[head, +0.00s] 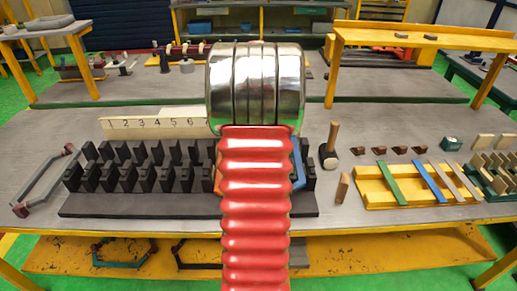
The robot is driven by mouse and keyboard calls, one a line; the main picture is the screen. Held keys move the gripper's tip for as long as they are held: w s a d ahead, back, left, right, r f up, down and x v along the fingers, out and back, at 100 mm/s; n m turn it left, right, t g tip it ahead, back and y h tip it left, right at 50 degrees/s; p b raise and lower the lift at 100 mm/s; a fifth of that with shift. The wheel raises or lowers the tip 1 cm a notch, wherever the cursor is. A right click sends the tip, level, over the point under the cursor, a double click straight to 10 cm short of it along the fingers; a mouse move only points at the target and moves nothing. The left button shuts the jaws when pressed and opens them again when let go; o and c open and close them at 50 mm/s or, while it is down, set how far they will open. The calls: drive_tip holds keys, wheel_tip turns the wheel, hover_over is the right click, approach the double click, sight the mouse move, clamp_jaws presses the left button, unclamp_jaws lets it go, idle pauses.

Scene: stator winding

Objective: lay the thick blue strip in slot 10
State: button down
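A blue strip (429,183) lies slantwise across the yellow rack (379,199) on the right of the bench. It lies between a green strip (391,183) and paler strips (448,180). The black slotted stator block (140,205) lies left of centre, with a pale number board (155,124) behind it. A blue piece (298,167) and an orange edge show beside my arm at the block. My gripper is not visible.
A mallet (331,148) stands between the block and the rack, with a small wooden block (342,187) in front. Several brown pieces (401,150) lie behind the rack. A yellow shelf (345,255) sits below the bench.

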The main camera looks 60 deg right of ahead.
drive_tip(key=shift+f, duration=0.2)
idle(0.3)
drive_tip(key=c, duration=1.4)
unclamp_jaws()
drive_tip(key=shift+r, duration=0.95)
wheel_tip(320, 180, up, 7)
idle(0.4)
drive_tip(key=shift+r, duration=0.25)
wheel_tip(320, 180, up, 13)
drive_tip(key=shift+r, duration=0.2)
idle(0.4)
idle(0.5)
